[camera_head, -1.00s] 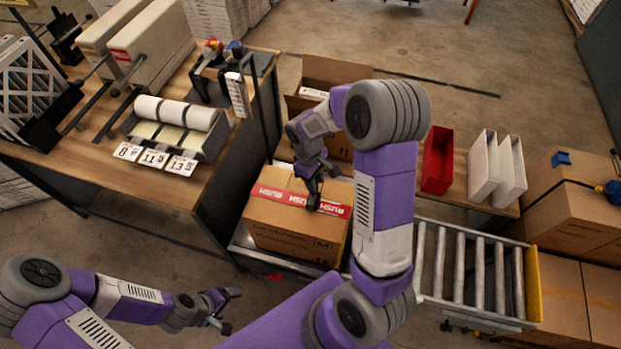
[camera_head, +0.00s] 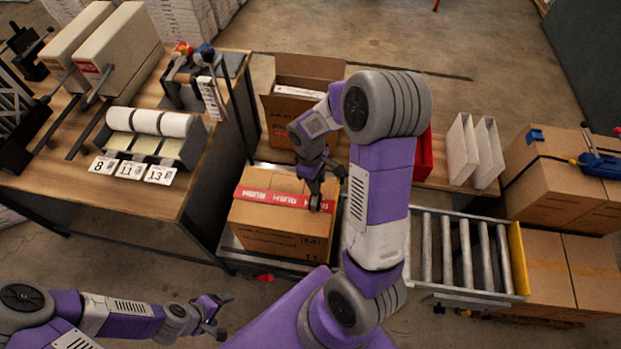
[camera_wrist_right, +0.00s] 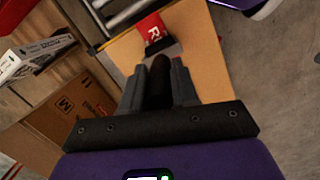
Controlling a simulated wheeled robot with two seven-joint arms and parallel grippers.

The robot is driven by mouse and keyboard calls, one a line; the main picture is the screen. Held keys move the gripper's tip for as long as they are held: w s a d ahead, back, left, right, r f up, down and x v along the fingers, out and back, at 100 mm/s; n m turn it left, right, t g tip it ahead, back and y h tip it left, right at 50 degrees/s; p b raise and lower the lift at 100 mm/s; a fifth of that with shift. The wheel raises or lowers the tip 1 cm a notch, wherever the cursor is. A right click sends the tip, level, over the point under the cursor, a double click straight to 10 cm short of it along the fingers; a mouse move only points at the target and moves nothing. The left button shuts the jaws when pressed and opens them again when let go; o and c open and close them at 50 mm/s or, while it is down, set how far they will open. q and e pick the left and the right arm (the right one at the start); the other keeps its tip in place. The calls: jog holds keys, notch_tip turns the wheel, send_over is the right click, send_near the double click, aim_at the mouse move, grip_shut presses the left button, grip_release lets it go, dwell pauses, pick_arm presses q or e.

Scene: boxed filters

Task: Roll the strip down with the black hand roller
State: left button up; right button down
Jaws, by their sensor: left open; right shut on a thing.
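Whether the roller touches the strip is hard to tell. My left gripper (camera_head: 212,311) is open and empty, low at the left, apart from the box.
An open carton (camera_head: 300,75) stands behind the box. A bench at left holds label rolls (camera_head: 148,121) and number cards (camera_head: 130,169). Conveyor rollers (camera_head: 465,255) lie clear at right. A red bin (camera_head: 424,160), white bins (camera_head: 472,152) and stacked cartons (camera_head: 555,180) are further right.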

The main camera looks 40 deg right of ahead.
jog(key=shift+s+d+f, duration=0.15)
jog(key=shift+s+d, duration=0.8)
jog(key=shift+s, duration=0.15)
notch_tip(320, 180, up, 8)
jog(key=p, duration=0.6)
dwell(0.7)
